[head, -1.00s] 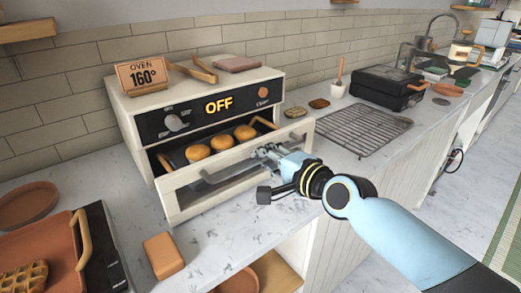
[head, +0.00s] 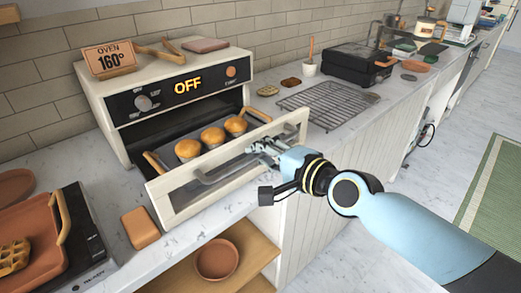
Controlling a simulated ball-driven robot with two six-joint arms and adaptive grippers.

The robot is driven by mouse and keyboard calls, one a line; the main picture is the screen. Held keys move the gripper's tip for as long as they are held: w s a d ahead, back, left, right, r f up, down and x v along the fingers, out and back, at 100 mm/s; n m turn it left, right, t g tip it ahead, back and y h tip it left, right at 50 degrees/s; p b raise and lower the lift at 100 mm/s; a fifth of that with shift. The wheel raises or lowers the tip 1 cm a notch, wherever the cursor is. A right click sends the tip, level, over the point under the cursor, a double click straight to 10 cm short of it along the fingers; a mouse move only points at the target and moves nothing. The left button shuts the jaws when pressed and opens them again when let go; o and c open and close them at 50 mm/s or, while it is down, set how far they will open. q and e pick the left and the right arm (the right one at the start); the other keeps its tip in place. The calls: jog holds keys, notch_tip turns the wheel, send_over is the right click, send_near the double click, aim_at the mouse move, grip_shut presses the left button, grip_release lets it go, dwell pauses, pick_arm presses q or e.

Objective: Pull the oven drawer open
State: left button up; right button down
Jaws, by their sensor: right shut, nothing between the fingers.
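The white oven (head: 98,98) stands on the counter against the tiled wall, its display reading OFF. Its drawer (head: 168,190) is pulled well out, with a tray of several golden buns (head: 212,137) between two wooden-looking handles (head: 154,162) inside. A grey bar handle (head: 222,170) runs across the drawer's glass front. My right gripper (head: 258,148) is shut with nothing between its fingers, at the right end of the bar handle. Whether it touches the bar is hard to tell. My left gripper is not in view.
An orange-brown block (head: 140,228) lies on the counter left of the drawer. A wire rack (head: 328,103) and a black appliance (head: 357,66) stand to the right. A shelf with a terracotta bowl (head: 217,259) is below. An OVEN 160° sign (head: 110,58) and tongs sit on the oven.

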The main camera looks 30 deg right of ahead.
jog(key=c, duration=1.3)
grip_release()
jog(key=shift+c, duration=0.2)
jog(key=v, duration=0.7)
jog(key=shift+s, duration=0.2)
